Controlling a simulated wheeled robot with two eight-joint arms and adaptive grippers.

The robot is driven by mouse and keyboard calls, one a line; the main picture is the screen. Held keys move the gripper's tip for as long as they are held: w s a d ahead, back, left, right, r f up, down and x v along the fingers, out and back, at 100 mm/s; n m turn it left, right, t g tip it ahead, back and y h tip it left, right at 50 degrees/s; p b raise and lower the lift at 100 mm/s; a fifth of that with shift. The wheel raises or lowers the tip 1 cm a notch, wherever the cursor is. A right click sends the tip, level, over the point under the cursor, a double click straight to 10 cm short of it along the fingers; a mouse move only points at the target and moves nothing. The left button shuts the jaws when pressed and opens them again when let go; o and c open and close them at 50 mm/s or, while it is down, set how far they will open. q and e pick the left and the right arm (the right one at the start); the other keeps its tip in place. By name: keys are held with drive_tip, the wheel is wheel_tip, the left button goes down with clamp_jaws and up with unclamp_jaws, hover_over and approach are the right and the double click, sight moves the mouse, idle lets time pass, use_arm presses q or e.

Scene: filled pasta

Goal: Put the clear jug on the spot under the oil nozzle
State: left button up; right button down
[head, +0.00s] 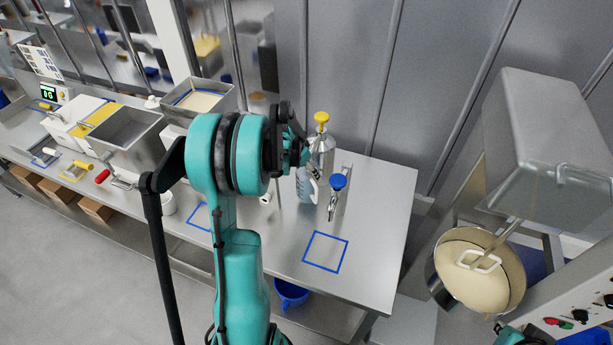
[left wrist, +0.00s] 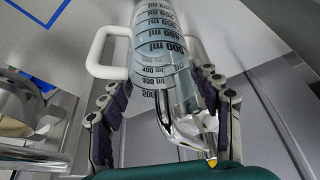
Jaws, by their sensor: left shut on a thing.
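The clear jug (head: 307,188) has ml markings and a white handle. In the head view it is at the back of the steel table, partly hidden by my left gripper (head: 300,158). In the left wrist view the jug (left wrist: 158,40) lies between the two fingers of my left gripper (left wrist: 165,115), which is shut on it. A curved shiny metal spout (left wrist: 188,115) with a small amber tip overlaps the jug there. A yellow-knobbed metal dispenser (head: 322,145) stands right behind the jug. I cannot tell whether the jug touches the table. My right gripper is not in view.
A blue-knobbed tap (head: 338,184) stands close to the right of the jug. An empty blue-outlined square (head: 325,252) is on the table (head: 375,225) in front of it. Another blue outline (head: 198,216) is to the left. A large pot (head: 478,275) hangs at right.

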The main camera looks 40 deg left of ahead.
sight(310, 187)
use_arm(q)
wheel_tip(310, 187, down, 4)
drive_tip(key=shift+w+r, duration=0.1)
drive_tip(key=shift+r, duration=0.1)
drive_tip(key=shift+f+b, duration=0.1)
drive_tip(key=shift+b, duration=0.3)
drive_tip(key=o, duration=1.9)
